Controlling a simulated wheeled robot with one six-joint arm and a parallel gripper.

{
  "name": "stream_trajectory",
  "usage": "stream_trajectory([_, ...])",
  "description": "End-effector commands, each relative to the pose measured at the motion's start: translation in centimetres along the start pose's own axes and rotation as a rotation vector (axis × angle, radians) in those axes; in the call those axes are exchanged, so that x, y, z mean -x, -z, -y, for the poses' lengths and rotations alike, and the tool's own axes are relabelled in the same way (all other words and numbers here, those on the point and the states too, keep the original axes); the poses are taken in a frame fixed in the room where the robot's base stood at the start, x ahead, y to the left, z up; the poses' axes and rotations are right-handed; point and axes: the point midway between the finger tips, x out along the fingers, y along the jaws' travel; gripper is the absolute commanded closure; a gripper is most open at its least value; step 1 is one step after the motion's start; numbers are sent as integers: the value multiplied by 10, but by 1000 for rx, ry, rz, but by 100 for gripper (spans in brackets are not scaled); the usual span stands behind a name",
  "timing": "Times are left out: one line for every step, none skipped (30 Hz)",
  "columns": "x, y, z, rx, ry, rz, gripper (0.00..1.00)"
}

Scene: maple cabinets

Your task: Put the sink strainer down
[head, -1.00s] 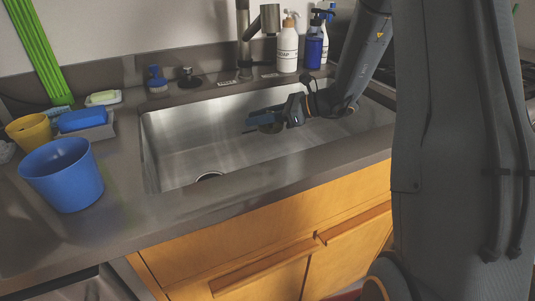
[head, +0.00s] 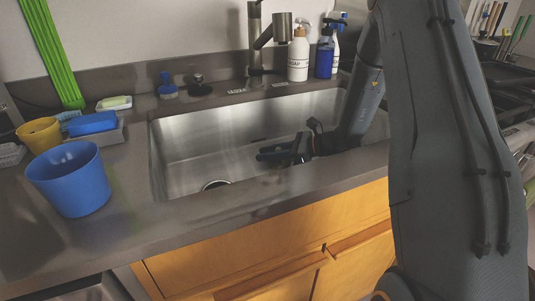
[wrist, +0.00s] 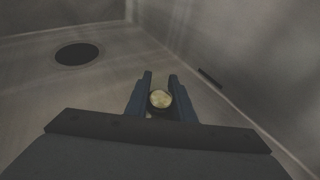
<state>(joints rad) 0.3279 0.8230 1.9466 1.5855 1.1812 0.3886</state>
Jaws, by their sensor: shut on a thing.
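My gripper (head: 272,152) is inside the steel sink basin (head: 180,150), low in its right half. In the wrist view, my gripper (wrist: 159,78) is shut on the sink strainer (wrist: 160,98), a small round piece with a pale yellowish top and dark rim between the two fingers. The strainer cannot be made out in the head view. The dark round drain hole (wrist: 78,54) lies in the basin floor, ahead and left of the fingers in the wrist view. It also shows near the basin's front edge in the head view (head: 215,184), left of my gripper.
A blue cup (head: 70,180) and a yellow cup (head: 40,134) stand on the left counter beside a tray with a blue sponge (head: 92,123). The faucet (head: 256,40), soap bottle (head: 298,52) and blue bottle (head: 324,55) stand behind the sink. The basin floor looks clear.

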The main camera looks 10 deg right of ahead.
Motion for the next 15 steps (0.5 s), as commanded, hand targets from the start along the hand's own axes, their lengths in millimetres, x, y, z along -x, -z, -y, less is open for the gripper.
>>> stream_trajectory([0,-1,0,1,0,0,100])
stream_trajectory([0,-1,0,1,0,0,100])
stream_trajectory([0,-1,0,1,0,0,100])
stream_trajectory([0,-1,0,1,0,0,100])
stream_trajectory([0,-1,0,1,0,0,100])
stream_trajectory([0,0,0,1,0,0,100])
stream_trajectory([0,1,0,1,0,0,100])
stream_trajectory([-1,2,0,1,0,0,100])
stream_trajectory([-1,2,0,1,0,0,76])
stream_trajectory([-1,2,0,1,0,0,71])
stream_trajectory([-1,2,0,1,0,0,66])
stream_trajectory([-1,2,0,1,0,0,60])
stream_trajectory([0,2,0,1,0,0,59])
stream_trajectory([0,2,0,1,0,0,59])
stream_trajectory([0,2,0,1,0,0,59])
